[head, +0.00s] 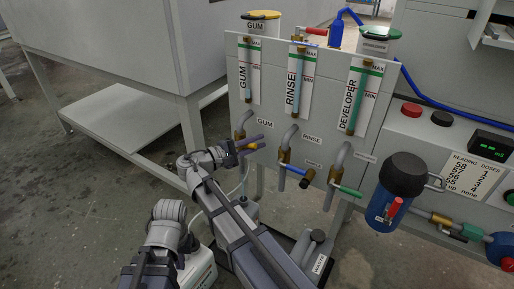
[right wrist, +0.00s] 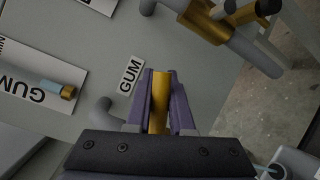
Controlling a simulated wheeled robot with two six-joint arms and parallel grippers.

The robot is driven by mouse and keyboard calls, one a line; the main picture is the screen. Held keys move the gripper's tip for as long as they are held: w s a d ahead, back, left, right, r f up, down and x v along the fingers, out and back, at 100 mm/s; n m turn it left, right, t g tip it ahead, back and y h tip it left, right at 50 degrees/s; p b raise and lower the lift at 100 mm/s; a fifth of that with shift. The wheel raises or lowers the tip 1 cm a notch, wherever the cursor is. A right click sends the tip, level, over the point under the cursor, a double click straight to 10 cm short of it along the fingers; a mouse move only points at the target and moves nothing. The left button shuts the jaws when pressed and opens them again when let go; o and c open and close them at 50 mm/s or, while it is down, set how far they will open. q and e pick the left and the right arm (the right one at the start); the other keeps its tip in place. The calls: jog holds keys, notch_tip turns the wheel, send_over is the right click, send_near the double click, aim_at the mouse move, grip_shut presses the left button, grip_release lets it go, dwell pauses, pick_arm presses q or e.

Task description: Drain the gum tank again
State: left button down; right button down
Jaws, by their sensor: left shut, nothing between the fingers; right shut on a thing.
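The gum valve's yellow handle (head: 256,146) sits under the GUM label on the front of the grey tank panel (head: 310,120). My right gripper (head: 250,142) is shut on this handle. In the right wrist view the handle (right wrist: 160,95) lies between the purple fingers (right wrist: 160,100), beside the GUM label (right wrist: 130,75). The gum gauge (head: 256,75) is on the panel above; its exact level is too small to read. A thin pale line runs down below the gum valve; I cannot tell whether it is liquid or tube. My left gripper (head: 188,243) is low at the left, shut, empty and away from the valves.
The rinse valve's blue handle (head: 295,170) and the developer valve's green handle (head: 347,190) are to the right. A white canister (head: 200,272) stands on the floor beside my arms. A dark blue filter housing (head: 395,190) hangs at the right. Floor at the left is clear.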

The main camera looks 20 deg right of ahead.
jog(key=shift+w+a+r+n+t+h+b, duration=0.15)
jog(key=shift+r+n, duration=0.15)
jog(key=shift+n, duration=0.15)
jog(key=shift+w+a+r+n+t+h+b, duration=0.1)
jog(key=shift+r+n+h, duration=0.15)
jog(key=shift+n, duration=0.25)
jog(key=shift+w+a+r+n+t+h+b, duration=0.1)
jog(key=shift+r+n, duration=0.2)
jog(key=shift+n, duration=0.15)
jog(key=c, duration=0.8)
grip_release()
